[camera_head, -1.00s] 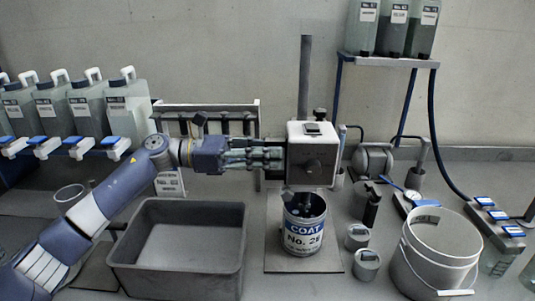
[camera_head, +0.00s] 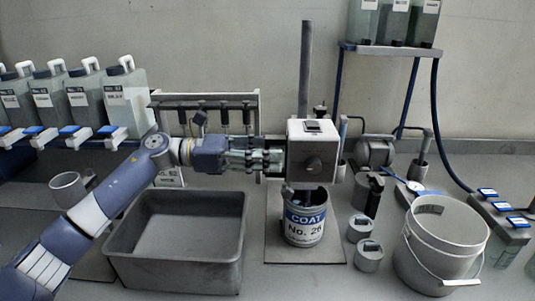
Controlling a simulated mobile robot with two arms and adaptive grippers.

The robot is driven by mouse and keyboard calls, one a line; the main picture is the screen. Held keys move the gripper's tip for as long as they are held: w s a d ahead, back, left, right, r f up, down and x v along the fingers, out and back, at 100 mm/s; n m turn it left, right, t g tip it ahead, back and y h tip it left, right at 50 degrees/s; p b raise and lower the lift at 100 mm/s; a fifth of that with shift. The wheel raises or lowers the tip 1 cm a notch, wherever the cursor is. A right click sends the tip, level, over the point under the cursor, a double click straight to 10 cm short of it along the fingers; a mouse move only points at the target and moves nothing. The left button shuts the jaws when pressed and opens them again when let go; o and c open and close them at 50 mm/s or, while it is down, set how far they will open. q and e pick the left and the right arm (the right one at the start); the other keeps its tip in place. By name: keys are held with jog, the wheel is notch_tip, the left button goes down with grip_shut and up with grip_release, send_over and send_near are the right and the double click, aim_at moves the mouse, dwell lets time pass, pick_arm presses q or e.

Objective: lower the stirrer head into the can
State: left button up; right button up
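The stirrer head (camera_head: 313,150) is a white box with a dark round knob, on a dark upright post (camera_head: 305,75). It stands right above the can (camera_head: 304,222), which is labelled COAT No. 26. A shaft below the head reaches down into the can's mouth; its lower end is hidden inside. My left gripper (camera_head: 278,160) comes in from the left with its fingertips at the head's left side. Whether the fingers are closed on anything there cannot be made out. My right gripper is not in view.
A grey bin (camera_head: 178,275) stands left of the can. A white bucket (camera_head: 440,250) and small grey pots (camera_head: 369,257) are at the right. A rack (camera_head: 215,103) stands behind my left arm. Jugs (camera_head: 124,100) line the left; a bottle shelf (camera_head: 390,48) is at the back right.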

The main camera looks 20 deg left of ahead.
pick_arm(q)
notch_tip(320, 180, up, 10)
jog(key=shift+f, duration=0.1)
dwell(0.4)
